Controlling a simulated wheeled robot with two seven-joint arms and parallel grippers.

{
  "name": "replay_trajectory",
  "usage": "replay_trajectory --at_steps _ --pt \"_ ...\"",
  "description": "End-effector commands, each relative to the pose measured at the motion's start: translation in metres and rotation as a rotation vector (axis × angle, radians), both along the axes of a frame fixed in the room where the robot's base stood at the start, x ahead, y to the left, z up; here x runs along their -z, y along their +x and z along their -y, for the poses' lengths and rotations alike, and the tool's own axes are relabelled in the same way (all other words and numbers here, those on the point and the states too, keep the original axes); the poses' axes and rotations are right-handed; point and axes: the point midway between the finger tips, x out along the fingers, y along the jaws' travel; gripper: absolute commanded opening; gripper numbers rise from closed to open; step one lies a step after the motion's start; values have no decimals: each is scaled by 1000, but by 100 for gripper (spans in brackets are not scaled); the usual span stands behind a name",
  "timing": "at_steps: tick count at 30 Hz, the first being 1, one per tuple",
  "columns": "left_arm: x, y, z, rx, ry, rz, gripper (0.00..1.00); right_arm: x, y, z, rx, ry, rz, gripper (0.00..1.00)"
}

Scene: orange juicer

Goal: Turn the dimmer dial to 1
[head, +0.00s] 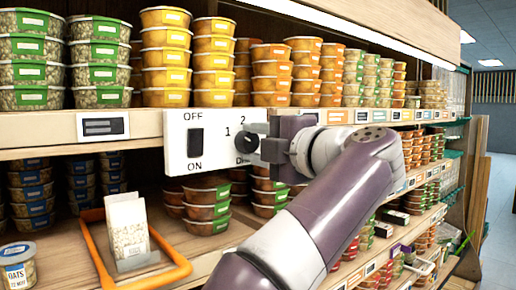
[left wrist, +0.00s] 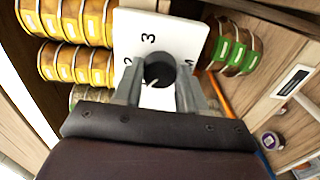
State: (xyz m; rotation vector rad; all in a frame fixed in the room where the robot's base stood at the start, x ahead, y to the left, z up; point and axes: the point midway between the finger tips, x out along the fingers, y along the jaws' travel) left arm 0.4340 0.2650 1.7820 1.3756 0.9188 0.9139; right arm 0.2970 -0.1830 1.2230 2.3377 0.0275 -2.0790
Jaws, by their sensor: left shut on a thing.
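A white panel (head: 212,140) is fixed at the shelf edge, with a black OFF/ON rocker switch (head: 196,142) and the numbers 1 and 2 visible. The black round dial (head: 246,142) sits to the right of the switch and is partly hidden by my left gripper (head: 268,146). In the left wrist view, the dial (left wrist: 159,70) lies between the two fingers of my left gripper (left wrist: 157,88), which is shut on it. A pale mark shows at the dial's lower left, and 2 and 3 are printed around it. My right gripper is not in view.
Stacked food tubs (head: 165,55) fill the upper shelf just above the panel. An orange-framed tray (head: 100,262) with a white packet (head: 127,225) stands on the lower shelf at left. An oats tub (head: 18,265) is at the far left. The aisle at far right is open.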

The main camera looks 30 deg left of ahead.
Motion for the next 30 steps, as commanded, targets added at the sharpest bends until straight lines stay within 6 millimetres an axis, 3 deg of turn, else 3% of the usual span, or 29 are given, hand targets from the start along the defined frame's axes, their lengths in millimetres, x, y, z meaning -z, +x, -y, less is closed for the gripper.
replay_trajectory --at_steps 16,17,18,19,30 --pt "1 0 0 0 -10 19 10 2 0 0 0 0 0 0" --pt "1 0 0 0 -10 19 47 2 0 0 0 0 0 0" --pt "1 0 0 0 -10 19 60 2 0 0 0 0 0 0" --pt "1 0 0 0 -10 19 66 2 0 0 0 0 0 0" --pt "2 -2 7 2 -9 18 66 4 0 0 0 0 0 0"
